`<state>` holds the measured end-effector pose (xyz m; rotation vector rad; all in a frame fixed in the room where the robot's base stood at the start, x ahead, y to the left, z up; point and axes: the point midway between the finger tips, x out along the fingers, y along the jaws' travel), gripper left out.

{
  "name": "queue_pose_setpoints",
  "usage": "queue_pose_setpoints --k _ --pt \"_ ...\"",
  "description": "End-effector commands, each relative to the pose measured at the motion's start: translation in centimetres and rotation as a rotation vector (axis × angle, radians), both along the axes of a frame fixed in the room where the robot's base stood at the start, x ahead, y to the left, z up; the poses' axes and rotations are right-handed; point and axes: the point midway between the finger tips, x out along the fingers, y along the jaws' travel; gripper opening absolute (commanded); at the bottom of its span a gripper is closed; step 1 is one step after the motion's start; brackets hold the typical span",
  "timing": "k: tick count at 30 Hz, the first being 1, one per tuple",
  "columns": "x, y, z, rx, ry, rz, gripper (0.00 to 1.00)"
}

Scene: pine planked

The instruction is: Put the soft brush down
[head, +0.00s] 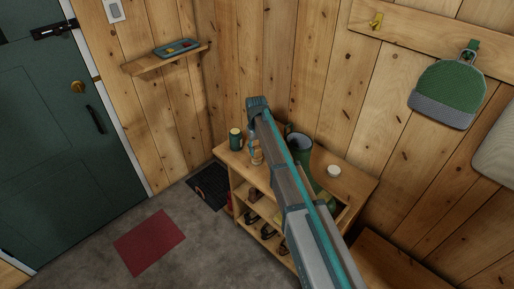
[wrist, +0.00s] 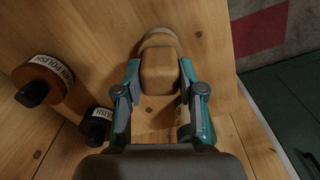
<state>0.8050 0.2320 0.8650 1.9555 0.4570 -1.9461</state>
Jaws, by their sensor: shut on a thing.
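The soft brush (wrist: 158,68) has a tan wooden body with a rounded, darker-edged far end. My gripper (wrist: 160,78) is shut on it, one teal finger on each side. In the head view my gripper (head: 254,136) hangs at the end of my arm over the left end of the wooden cabinet top (head: 352,180), with the brush (head: 257,156) small below it. The brush is over or on the cabinet top; I cannot tell whether it touches. The fingers hide part of its sides.
Two dark-capped polish containers (wrist: 45,80) (wrist: 98,125) stand left of the brush in the wrist view. A third label is partly hidden behind the right finger.

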Motion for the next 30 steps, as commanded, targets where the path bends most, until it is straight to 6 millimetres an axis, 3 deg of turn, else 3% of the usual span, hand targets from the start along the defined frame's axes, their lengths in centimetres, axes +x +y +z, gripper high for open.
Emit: queue_pose_setpoints --k 9,10,14,23,30 --pt "0.0 0.0 -0.4 0.000 0.000 0.000 0.06" --pt "0.0 0.0 -0.3 0.000 0.000 0.000 0.42" --pt "0.0 0.0 -0.3 0.000 0.000 0.000 0.64" --pt "0.0 0.0 -0.2 0.000 0.000 0.000 0.64" --pt "0.0 0.0 1.1 0.000 -0.001 0.000 0.64"
